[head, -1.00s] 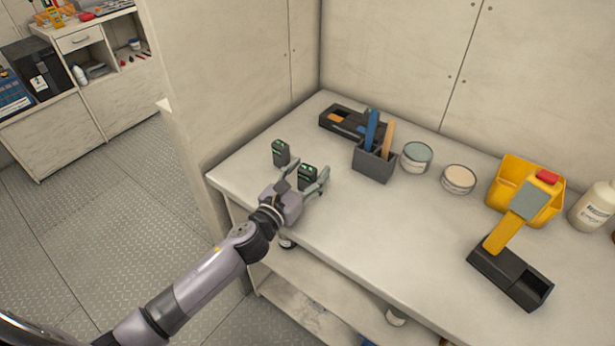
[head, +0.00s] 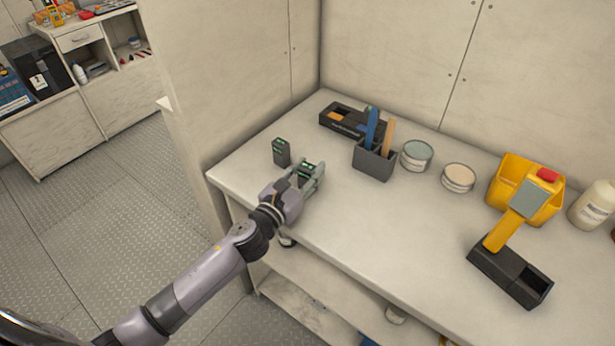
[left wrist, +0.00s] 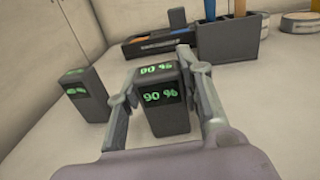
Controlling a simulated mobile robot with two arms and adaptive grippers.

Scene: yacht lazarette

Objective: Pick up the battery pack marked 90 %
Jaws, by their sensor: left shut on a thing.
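The battery pack marked 90 % (left wrist: 163,98) is a dark grey block with green digits on its top and front. It stands upright on the bench between the fingers of my left gripper (left wrist: 165,108), which is shut on it. In the head view the pack (head: 304,171) is partly hidden by the left gripper (head: 308,178). A second similar battery pack (head: 281,151) stands apart to the left; in the left wrist view its green digits (left wrist: 76,90) are too small to read surely. My right gripper is not in view.
The bench (head: 330,220) also holds a black tray (head: 340,119), a grey holder with upright tools (head: 374,161), two round tins (head: 416,155), a yellow bin (head: 506,180), a yellow handheld device in a black base (head: 511,276) and a white bottle (head: 593,206). Walls rise behind and left.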

